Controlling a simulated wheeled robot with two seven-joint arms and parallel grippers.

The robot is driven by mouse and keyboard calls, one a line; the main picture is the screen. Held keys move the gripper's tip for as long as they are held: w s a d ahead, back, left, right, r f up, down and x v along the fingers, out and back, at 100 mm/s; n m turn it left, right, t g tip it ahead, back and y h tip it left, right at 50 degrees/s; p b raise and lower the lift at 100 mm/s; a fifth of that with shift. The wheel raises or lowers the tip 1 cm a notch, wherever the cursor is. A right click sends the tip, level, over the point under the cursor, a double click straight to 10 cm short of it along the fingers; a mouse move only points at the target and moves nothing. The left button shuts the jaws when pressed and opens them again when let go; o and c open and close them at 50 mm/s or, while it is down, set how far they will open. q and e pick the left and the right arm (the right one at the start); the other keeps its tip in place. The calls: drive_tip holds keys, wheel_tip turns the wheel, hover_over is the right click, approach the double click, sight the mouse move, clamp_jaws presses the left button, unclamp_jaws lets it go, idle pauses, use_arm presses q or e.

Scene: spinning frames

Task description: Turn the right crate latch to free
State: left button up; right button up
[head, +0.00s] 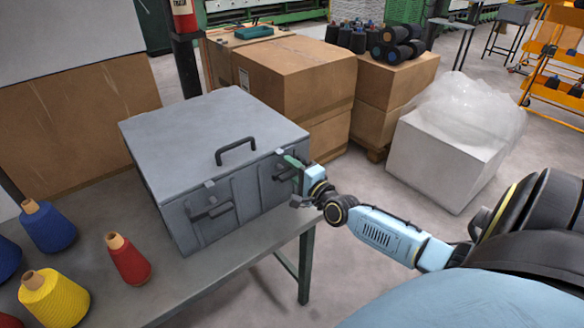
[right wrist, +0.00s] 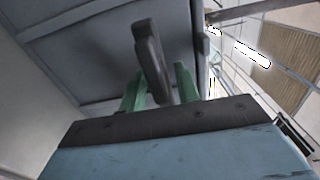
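The grey crate (head: 205,125) stands on the table with its lid down and a black handle (head: 236,150) on top. The left latch (head: 212,210) on its front is dark. My right gripper (head: 293,175), with green fingers, is at the right part of the crate's front and largely hides the right latch in the head view. In the right wrist view, the dark latch lever (right wrist: 153,60) stands between the two green fingers (right wrist: 160,90). The fingers are apart, with a gap showing beside the lever; contact is unclear. My left gripper is not in view.
Yarn cones in blue (head: 48,228), red (head: 128,262) and yellow (head: 54,300) stand on the table (head: 225,265) left of the crate. Cardboard boxes (head: 295,80) and a plastic-wrapped white block (head: 440,160) stand on the floor behind.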

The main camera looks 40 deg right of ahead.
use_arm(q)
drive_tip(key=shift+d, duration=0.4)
use_arm(e)
drive_tip(key=shift+s, duration=0.1)
